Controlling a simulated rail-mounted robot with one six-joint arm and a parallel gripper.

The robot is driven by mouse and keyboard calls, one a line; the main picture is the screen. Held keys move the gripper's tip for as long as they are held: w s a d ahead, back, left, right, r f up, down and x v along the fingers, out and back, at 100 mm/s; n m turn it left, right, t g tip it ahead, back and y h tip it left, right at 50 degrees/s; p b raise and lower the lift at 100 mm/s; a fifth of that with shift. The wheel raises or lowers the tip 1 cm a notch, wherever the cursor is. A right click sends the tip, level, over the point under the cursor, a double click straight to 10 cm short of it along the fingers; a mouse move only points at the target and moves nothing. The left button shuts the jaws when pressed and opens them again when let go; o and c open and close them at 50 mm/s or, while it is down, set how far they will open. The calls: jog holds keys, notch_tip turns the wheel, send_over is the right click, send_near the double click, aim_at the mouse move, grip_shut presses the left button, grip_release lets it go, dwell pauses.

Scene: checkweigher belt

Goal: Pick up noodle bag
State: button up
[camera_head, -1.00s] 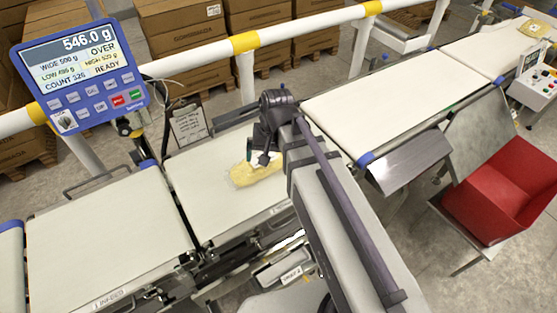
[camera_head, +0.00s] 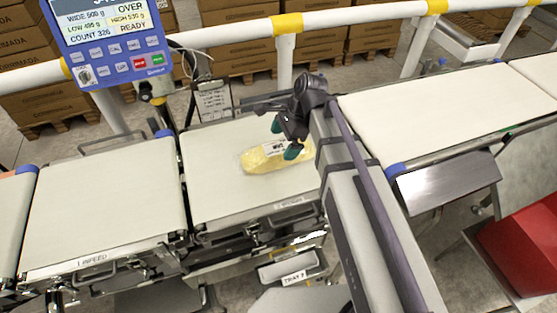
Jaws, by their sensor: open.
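The noodle bag (camera_head: 262,159) is a clear bag with yellow contents and a white printed label. It lies flat on the short white weighing belt (camera_head: 215,195) in the middle of the view. My gripper (camera_head: 284,141) is above the right half of the bag, with its dark green fingertips apart and pointing down. I cannot tell whether the fingertips touch the bag.
A white infeed belt (camera_head: 105,205) lies to the left and a long outfeed belt (camera_head: 450,110) to the right. A display (camera_head: 107,40) stands at upper left. A white and yellow rail (camera_head: 230,38) runs behind. A red bin (camera_head: 525,250) is at lower right.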

aim_at(282, 146)
jog(key=b+x, duration=0.5)
jog(key=shift+d+f, duration=0.15)
jog(key=shift+f, duration=0.1)
jog(key=shift+r, duration=0.25)
jog(key=c, duration=1.1)
jog(key=shift+o, duration=0.2)
notch_tip(282, 146, up, 10)
jog(key=p, duration=1)
jog(key=shift+r+p, duration=0.2)
jog(key=shift+p, duration=0.15)
jog(key=shift+f, duration=0.2)
